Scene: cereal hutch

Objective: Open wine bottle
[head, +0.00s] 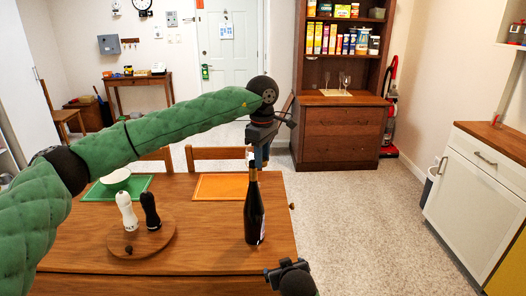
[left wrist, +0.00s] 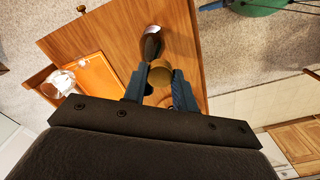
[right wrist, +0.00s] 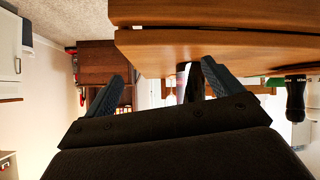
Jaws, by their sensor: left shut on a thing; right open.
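A dark wine bottle (head: 254,212) stands upright near the right end of the wooden table (head: 190,262). My left gripper (head: 259,158) is at the top of its neck, fingers pointing down. In the left wrist view the fingers (left wrist: 160,84) are shut on a tan round stopper (left wrist: 160,72), with the bottle (left wrist: 152,43) just beyond. The fingers hide the bottle's mouth, so I cannot tell whether the stopper is still in it. My right gripper (right wrist: 165,82) is open and empty, low at the table's front edge; its wrist view is upside down and partly shows the bottle (right wrist: 183,82).
A round wooden board (head: 160,247) holds a white mill (head: 127,212) and a black mill (head: 150,210) left of the bottle. An orange placemat (head: 225,187) and a green placemat (head: 95,191) with a white bowl (head: 116,178) lie behind. Open carpet (head: 360,225) lies to the right.

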